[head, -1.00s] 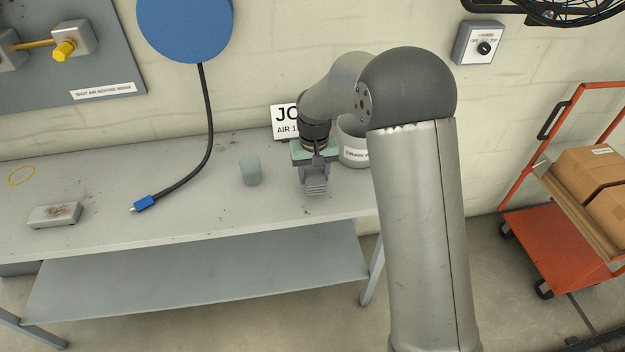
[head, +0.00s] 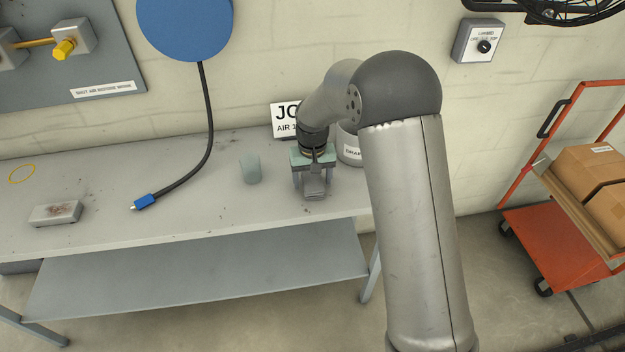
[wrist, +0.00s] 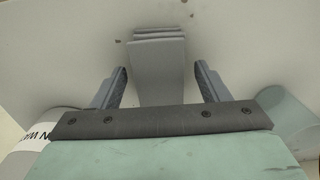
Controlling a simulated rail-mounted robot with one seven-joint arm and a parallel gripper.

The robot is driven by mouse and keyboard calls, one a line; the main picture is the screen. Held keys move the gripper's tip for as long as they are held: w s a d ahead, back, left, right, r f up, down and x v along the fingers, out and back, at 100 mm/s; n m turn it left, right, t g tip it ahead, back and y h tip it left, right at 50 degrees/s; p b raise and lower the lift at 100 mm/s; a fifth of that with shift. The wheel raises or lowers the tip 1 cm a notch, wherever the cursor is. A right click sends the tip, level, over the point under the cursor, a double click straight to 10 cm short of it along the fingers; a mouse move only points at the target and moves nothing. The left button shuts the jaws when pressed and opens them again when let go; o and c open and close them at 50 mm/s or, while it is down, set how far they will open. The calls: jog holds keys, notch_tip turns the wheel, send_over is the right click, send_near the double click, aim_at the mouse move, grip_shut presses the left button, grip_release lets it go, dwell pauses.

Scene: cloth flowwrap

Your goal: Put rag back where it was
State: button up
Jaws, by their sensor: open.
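The rag appears to be a grey, folded, layered strip (wrist: 157,45) on the bench in the wrist view. In the head view it shows as a small grey piece (head: 315,187) below my gripper (head: 311,181). In the wrist view my gripper (wrist: 161,69) is open, with one finger on each side of the strip and a gap to it on both sides. Whether the strip touches the palm is hidden by the green gripper body.
A grey-green cup (head: 250,169) stands left of my gripper. A white labelled container (head: 350,150) is close behind it on the right. A blue-ended hose (head: 146,202), a stained grey block (head: 55,214) and a yellow ring (head: 22,174) lie farther left on the bench (head: 110,215).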

aim_at(312, 181)
notch_tip(312, 181, up, 11)
jog(key=s+d+r, duration=0.5)
jog(key=s+d, duration=0.4)
jog(key=s, duration=0.4)
jog(key=s+d+f+m, duration=0.1)
jog(key=s+d, duration=0.2)
jog(key=s, duration=0.5)
jog(key=s+d+f+m, duration=0.1)
jog(key=s+d+f, duration=0.1)
jog(key=s, duration=0.7)
jog(key=shift+s+d+b, duration=0.3)
jog(key=shift+d+b, duration=0.1)
jog(key=shift+d, duration=0.35)
jog(key=shift+f, duration=0.1)
